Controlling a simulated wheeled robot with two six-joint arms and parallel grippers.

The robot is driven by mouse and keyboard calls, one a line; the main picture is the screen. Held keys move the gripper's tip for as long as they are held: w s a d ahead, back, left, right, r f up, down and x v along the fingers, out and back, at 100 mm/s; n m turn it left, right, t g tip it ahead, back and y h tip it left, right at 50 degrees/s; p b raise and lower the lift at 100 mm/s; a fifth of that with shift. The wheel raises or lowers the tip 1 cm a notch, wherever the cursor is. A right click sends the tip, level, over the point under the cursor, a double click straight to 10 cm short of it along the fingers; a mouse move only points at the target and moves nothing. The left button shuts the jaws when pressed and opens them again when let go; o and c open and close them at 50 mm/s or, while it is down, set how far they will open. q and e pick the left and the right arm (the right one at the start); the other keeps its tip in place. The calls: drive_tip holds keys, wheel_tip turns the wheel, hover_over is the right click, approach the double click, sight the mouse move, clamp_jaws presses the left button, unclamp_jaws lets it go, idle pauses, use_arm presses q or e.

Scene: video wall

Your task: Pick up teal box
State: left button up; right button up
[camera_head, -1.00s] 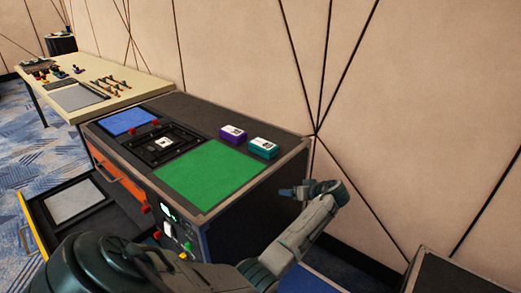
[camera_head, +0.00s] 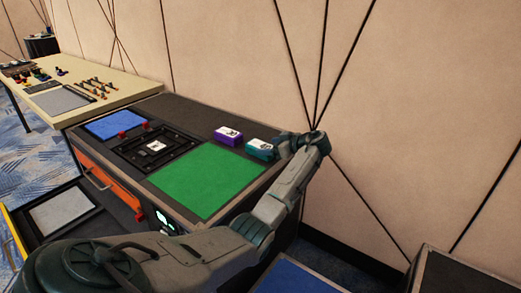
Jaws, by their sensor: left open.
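The teal box (camera_head: 259,151), with a white top, sits on the dark cabinet top at the back right, just behind the green mat. My left gripper (camera_head: 282,148) is at the right end of the teal box, very close to it. The wrist partly hides the fingers, and I cannot tell whether they touch the box. The left gripper is open. My right gripper is not in view.
A purple box (camera_head: 228,135) stands just left of the teal box. The green mat (camera_head: 208,181), a black square fixture (camera_head: 130,149) and a blue mat (camera_head: 114,125) cover the cabinet top. A drawer (camera_head: 22,239) stands open at the left.

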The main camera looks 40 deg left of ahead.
sight(264, 146)
use_arm(q)
drive_tip(key=x, duration=0.3)
drive_tip(key=shift+s+a+f, duration=0.1)
drive_tip(key=shift+s+a, duration=0.15)
drive_tip(key=shift+a+f, duration=0.15)
drive_tip(key=shift+a, duration=0.05)
drive_tip(key=c, duration=1.2)
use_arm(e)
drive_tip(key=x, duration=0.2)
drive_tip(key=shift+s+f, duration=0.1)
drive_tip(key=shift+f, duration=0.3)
use_arm(q)
drive_tip(key=shift+o, duration=0.2)
